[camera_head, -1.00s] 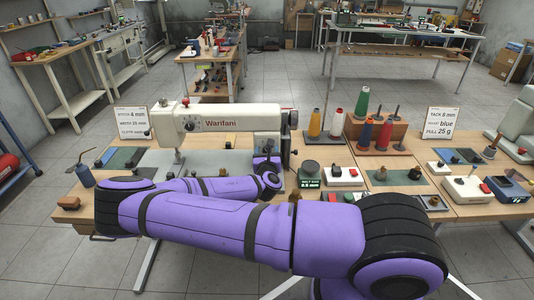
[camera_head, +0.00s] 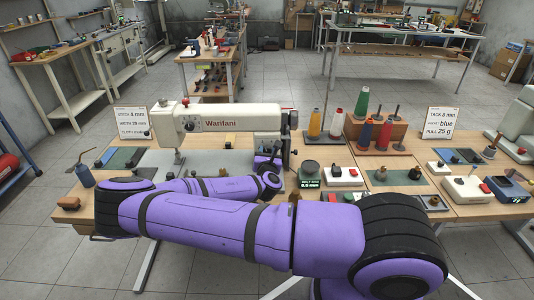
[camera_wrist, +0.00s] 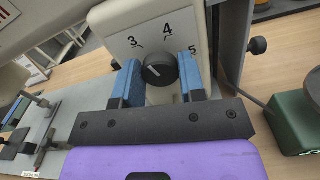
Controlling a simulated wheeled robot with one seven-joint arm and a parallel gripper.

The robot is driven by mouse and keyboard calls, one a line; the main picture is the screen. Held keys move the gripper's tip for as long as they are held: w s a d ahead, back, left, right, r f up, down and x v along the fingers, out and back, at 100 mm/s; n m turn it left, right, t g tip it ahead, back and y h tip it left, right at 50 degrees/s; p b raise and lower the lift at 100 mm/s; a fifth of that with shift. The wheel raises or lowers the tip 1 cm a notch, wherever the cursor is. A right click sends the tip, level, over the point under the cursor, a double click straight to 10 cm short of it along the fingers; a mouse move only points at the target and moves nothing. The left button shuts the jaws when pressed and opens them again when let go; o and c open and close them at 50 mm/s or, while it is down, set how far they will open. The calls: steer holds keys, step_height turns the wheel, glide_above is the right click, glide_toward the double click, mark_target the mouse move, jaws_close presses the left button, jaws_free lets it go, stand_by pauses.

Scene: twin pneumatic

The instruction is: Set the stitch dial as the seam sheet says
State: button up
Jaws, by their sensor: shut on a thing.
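The stitch dial (camera_wrist: 160,69) is a dark round knob with a white mark, on the pale end of the sewing machine. Printed figures 3, 4 and 5 arc above it. Its mark slants to the upper left, toward the 3 side; the exact setting is hard to tell. My gripper (camera_wrist: 159,75) is shut on the dial, a blue finger on each side. In the head view the dial is hidden behind my arm at the right end of the machine (camera_head: 225,122). The seam sheet (camera_head: 132,122) stands left and appears to read stitch 4 mm, width 35 mm.
A green box with a readout (camera_head: 310,178) stands right of the machine; it also shows in the wrist view (camera_wrist: 296,122). Thread cones (camera_head: 361,102) and a second sheet (camera_head: 442,122) stand farther right. A dark side knob (camera_wrist: 258,45) juts out right of the dial.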

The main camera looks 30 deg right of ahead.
steer(key=m, duration=0.4)
steer(key=shift+m, duration=0.3)
steer(key=m, duration=0.4)
steer(key=shift+f, duration=0.1)
steer(key=shift+s+m, duration=0.1)
steer(key=shift+m, duration=0.2)
steer(key=o, duration=0.9)
steer(key=v, duration=1)
steer(key=shift+s+a, duration=0.2)
steer(key=shift+s, duration=0.15)
